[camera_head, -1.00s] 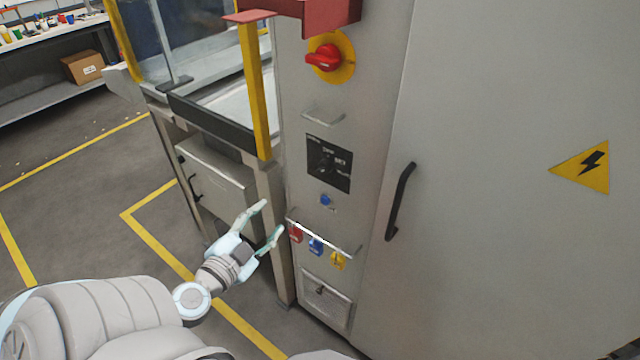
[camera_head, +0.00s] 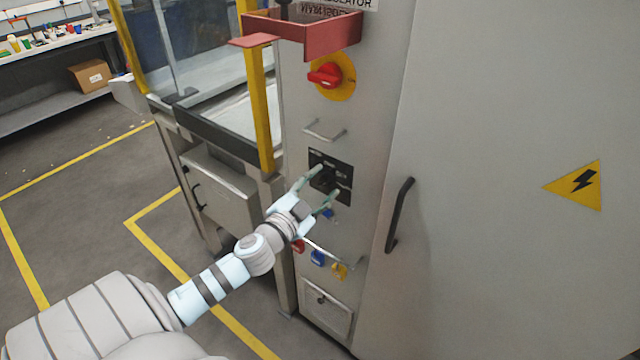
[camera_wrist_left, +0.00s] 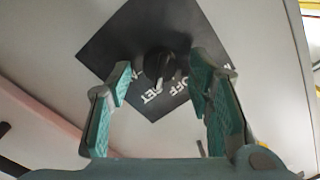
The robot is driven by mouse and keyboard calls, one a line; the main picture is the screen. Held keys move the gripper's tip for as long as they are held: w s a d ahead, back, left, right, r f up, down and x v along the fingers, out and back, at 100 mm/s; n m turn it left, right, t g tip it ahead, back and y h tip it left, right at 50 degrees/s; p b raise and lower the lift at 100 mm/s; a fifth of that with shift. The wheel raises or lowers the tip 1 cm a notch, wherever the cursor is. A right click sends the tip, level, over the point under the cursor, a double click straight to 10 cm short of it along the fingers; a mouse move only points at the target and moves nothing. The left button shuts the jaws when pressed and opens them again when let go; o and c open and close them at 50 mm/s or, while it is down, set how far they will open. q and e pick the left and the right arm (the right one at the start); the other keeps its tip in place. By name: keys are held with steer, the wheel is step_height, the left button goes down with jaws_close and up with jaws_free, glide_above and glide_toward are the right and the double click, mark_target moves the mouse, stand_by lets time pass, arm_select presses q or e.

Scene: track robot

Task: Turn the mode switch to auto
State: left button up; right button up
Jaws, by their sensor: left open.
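The mode switch is a black knob (camera_wrist_left: 158,66) on a dark square plate (camera_head: 344,171) with white lettering, set in the grey cabinet's narrow front. In the left wrist view "OFF" and what looks like "SET" can be read; the other words are hidden or too small. My left gripper (camera_head: 321,184) is open in front of the plate. In the left wrist view its green-padded fingers (camera_wrist_left: 166,98) stand on either side of the knob, and I see no grip on it. Whether the fingertips touch the plate is unclear. My right gripper is not in view.
Above the plate are a metal handle (camera_head: 324,134), a red rotary switch (camera_head: 325,76) on yellow and a projecting red bracket (camera_head: 310,32). Below are a blue button (camera_head: 328,213), a rail with coloured tags (camera_head: 318,258) and a vent panel (camera_head: 326,308). A black door handle (camera_head: 399,215) is at right.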

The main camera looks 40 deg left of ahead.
arm_select(q)
steer(key=shift+c, duration=0.3)
jaws_close()
steer(key=shift+f+m, duration=0.1)
steer(key=shift+m, duration=0.3)
steer(key=m+b, duration=0.2)
steer(key=m, duration=0.7)
steer(key=shift+f+t, duration=0.15)
steer(key=shift+t, duration=0.15)
steer(key=shift+m, duration=0.3)
steer(key=shift+o, duration=0.3)
jaws_free()
